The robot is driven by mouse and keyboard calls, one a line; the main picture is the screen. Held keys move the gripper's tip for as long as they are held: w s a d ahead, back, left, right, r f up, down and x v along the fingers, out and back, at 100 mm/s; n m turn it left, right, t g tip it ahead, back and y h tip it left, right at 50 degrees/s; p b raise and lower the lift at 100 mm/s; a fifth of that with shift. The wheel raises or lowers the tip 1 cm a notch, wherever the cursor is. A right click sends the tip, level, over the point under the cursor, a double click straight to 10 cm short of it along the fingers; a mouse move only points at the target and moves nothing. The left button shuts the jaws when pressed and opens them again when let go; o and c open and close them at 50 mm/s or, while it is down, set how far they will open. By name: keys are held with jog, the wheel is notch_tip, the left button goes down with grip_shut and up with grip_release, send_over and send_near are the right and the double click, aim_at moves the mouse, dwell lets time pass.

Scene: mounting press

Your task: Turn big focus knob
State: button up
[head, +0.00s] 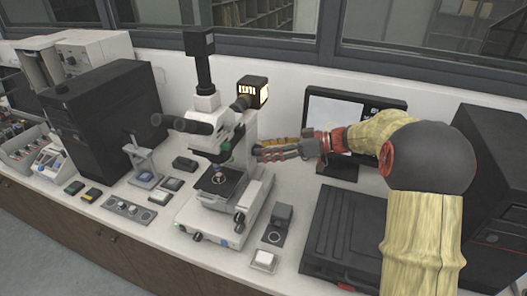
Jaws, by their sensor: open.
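A white microscope (222,130) stands on the bench, with black eyepieces at the left and a camera on top. A dark knob (239,221) shows low on the right side of its stand; I take it for the big focus knob, but it is small in the picture. My gripper (259,152) comes in from the right, with its fingers pointing left at the upper right side of the microscope stand, above that knob. It is open, and I see nothing between its fingers. I cannot tell whether the fingertips touch the stand.
A small dark device (280,219) and a white-topped block (263,260) stand right of the base. A monitor (355,108) and a black case (345,235) are behind and below my arm. A black box (100,110), a stand (143,165) and small devices fill the left.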

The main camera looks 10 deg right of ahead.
jog(key=w+d+f+n+t+y, duration=0.1)
jog(key=w+d+f+t, duration=0.1)
jog(key=w+d+t, duration=0.4)
notch_tip(320, 180, down, 8)
jog(key=w+d+g+b, duration=0.1)
jog(key=d+g, duration=0.1)
jog(key=shift+b+x, duration=0.65)
jog(key=shift+x, duration=3.3)
jog(key=shift+r, duration=0.15)
jog(key=shift+c, duration=1.2)
jog(key=c, duration=0.9)
